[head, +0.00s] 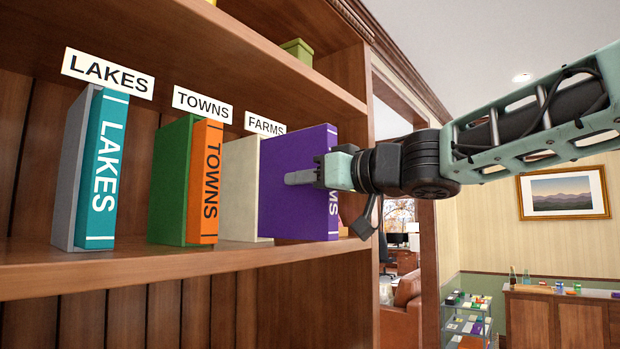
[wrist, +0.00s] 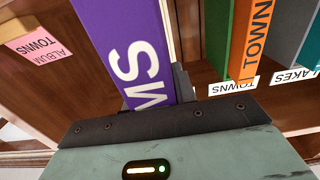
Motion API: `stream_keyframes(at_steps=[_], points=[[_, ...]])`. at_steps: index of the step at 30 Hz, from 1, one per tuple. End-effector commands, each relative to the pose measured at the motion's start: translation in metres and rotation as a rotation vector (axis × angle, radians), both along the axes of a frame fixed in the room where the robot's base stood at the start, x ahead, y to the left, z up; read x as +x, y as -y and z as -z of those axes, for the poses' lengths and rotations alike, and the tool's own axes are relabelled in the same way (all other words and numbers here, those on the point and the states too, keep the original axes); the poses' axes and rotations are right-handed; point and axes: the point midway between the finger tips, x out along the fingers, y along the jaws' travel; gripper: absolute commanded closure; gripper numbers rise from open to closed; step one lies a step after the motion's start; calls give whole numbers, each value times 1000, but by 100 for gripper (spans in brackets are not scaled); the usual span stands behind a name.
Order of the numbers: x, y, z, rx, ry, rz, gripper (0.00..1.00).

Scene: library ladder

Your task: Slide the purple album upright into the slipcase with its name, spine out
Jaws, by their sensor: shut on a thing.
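The purple album (head: 290,195) stands upright, its spine facing out from the shelf; only "MS" of the name shows beside my gripper, and again in the wrist view (wrist: 120,50). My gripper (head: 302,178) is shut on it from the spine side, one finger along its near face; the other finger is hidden. The cream slipcase (head: 238,190) stands on the shelf under the "FARMS" sign (head: 265,124). The album's rear edge overlaps the slipcase's front edge in the head view, and most of the album sticks out. I cannot tell whether its rear edge is inside.
The teal LAKES album (head: 104,170) sits in a grey slipcase and the orange TOWNS album (head: 206,180) in a green one, left along the shelf (head: 130,262). A pink tag (wrist: 40,45) shows in the wrist view. A yellow-green box (head: 297,48) stands on the upper shelf.

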Motion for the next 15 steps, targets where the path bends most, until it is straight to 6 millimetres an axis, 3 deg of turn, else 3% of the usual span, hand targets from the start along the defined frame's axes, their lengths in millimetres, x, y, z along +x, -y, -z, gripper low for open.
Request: stream_keyframes(at_steps=[15], points=[[7,-10,-2,2,0,-1,100]])
